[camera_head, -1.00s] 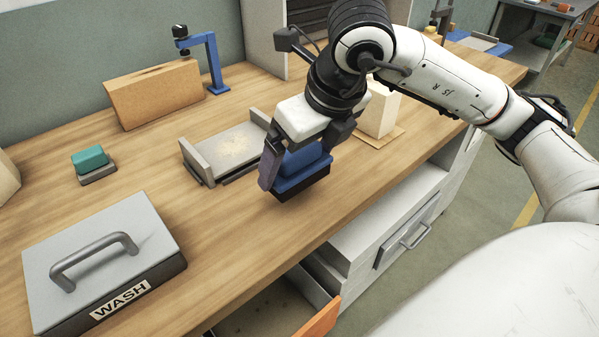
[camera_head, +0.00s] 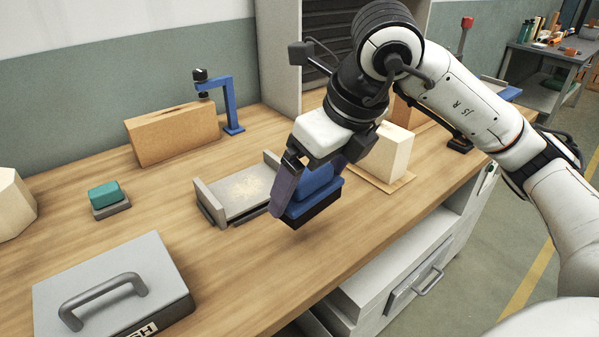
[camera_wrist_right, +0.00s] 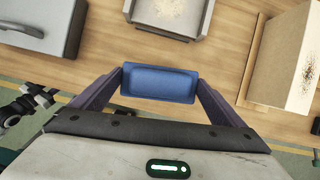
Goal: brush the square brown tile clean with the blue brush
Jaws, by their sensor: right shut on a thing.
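My right gripper (camera_head: 306,197) is shut on the blue brush (camera_head: 315,188), its dark bristle side facing down, above the wooden bench. In the right wrist view the brush's blue back (camera_wrist_right: 158,84) fills the gap between the fingers. Just left of and beyond the brush, a grey walled holder (camera_head: 211,204) holds a pale square plate (camera_head: 244,191) with tan dust. A tan square board (camera_head: 398,187) lies under a pale block (camera_head: 389,152); I cannot tell which flat piece is the brown tile. My left gripper is not seen.
A grey lidded box (camera_head: 112,281) stands at the front left. A teal-topped block (camera_head: 106,195), a cork-coloured block (camera_head: 173,135) and a blue stand (camera_head: 230,105) are behind. Bare bench lies between box and holder.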

